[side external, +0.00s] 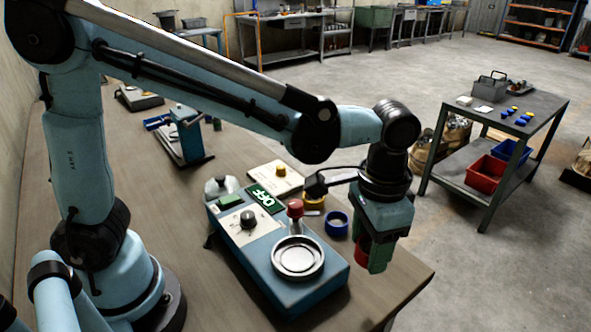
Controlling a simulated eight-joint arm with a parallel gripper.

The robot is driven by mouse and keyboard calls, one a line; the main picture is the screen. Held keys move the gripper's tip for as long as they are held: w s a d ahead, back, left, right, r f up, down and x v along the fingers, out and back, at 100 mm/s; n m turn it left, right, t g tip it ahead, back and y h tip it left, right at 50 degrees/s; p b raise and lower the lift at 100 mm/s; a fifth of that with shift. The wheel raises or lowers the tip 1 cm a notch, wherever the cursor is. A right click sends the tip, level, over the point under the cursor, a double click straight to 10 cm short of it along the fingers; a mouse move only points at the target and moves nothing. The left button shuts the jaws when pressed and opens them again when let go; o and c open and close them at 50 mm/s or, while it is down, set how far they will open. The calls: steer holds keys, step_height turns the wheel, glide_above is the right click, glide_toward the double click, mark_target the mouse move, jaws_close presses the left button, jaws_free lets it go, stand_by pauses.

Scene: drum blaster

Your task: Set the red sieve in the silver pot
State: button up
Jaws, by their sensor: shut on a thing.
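My gripper (372,256) points down at the right of the blue machine, near the table's right edge. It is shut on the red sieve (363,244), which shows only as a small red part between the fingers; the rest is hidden. The silver pot (298,258) is a round, shallow metal dish on top of the blue machine's near end. The gripper and sieve are apart from the pot, to its right in the picture.
A red-capped bottle (295,211) stands just behind the pot. The front right table corner is clear.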

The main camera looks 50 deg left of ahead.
steer(key=shift+s+a+r, duration=0.1)
steer(key=shift+s+r, duration=0.15)
steer(key=shift+s, duration=0.1)
steer(key=s+a, duration=0.2)
steer(key=a, duration=0.1)
steer(key=s+a+r, duration=0.1)
steer(key=s+a, duration=0.1)
steer(key=a, duration=0.1)
steer(key=s+a, duration=0.2)
steer(key=a, duration=0.1)
steer(key=shift+s+a+r, duration=0.1)
steer(key=shift+a+r, duration=0.05)
steer(key=shift+a, duration=0.05)
glide_above(294, 260)
steer(key=shift+f, duration=2.25)
steer(key=shift+f, duration=0.8)
